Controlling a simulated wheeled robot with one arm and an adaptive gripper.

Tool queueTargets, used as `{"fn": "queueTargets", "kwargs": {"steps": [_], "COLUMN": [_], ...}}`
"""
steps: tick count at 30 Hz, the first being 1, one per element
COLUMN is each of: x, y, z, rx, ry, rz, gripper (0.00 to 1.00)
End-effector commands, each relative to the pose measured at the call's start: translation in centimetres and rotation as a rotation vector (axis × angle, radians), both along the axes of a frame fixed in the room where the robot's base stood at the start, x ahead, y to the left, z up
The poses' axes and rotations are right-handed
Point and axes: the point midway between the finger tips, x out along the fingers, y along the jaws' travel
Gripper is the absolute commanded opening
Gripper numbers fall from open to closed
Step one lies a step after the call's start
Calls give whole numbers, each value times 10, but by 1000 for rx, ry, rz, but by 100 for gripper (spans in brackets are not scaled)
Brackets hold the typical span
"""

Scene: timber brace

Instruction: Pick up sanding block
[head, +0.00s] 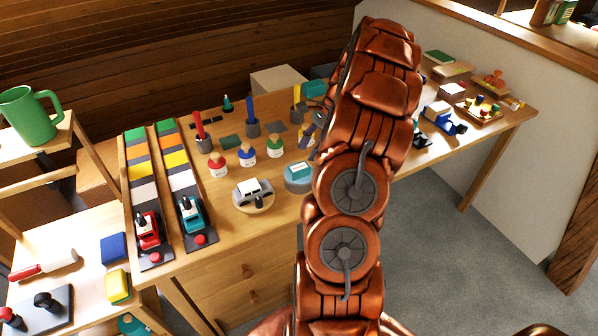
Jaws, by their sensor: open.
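I cannot tell for sure which thing is the sanding block. Block-like things in the head view are a dark green flat block (231,142) on the long wooden table, a blue block (113,248) and a yellow block with a green layer (118,287) on the lower left table. My copper-coloured arm rises through the middle of the view and hides part of the long table. I cannot make out my gripper; the arm's far end is hidden behind its own links.
The long table (225,235) holds two toy-car lanes (155,190), several coloured bottles (247,155), pen cups (253,128) and a toy car on a round base (253,195). A green mug (30,115) stands at left. Grey floor (470,265) is open at right.

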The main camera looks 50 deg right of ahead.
Motion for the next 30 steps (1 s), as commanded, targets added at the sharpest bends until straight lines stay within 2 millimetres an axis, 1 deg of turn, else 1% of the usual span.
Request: {"fn": "queueTargets", "kwargs": {"steps": [2, 5, 12, 17, 20, 24, 27, 30], "x": [-2, -2, 2, 4, 7, 11, 12, 13], "y": [-6, -5, 5, 11, 18, 27, 31, 32], "z": [-4, -9, -26, -33, -41, -58, -67, -70], "rx": [5, 6, 5, 9, 10, 8, 5, 4], "ry": [4, 7, 6, 7, 7, 7, 6, 4], "rz": [-20, -26, -26, -24, -23, -24, -25, -25], "gripper": [48, 48, 48, 48, 48, 48, 48, 48]}}
